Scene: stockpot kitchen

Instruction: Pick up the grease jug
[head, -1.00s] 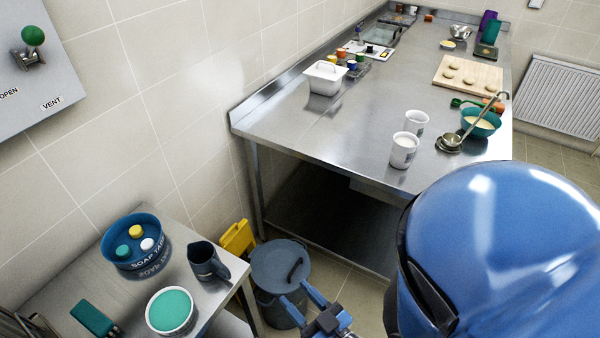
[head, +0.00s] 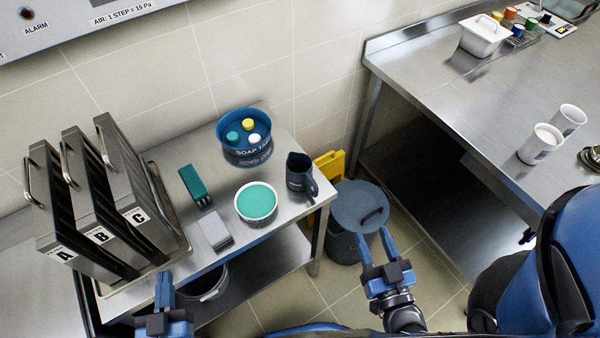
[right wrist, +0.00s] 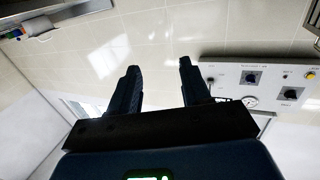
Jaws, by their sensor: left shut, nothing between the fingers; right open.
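My right gripper (head: 373,238) is open and empty, below and to the right of the jug in the head view, in front of the lidded bin. It also shows open in the right wrist view (right wrist: 158,68), with no jug in sight there. My left gripper (head: 164,280) is shut and empty at the lower left, well apart from the jug.
A teal-filled white tub (head: 256,220) stands just left of the jug. A blue soap tablet tub (head: 247,158) is behind it. Grey filter panels (head: 140,205) stand at the left. A lidded bin (head: 360,210) is on the floor, right of the table. A steel counter (head: 440,90) is at the right.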

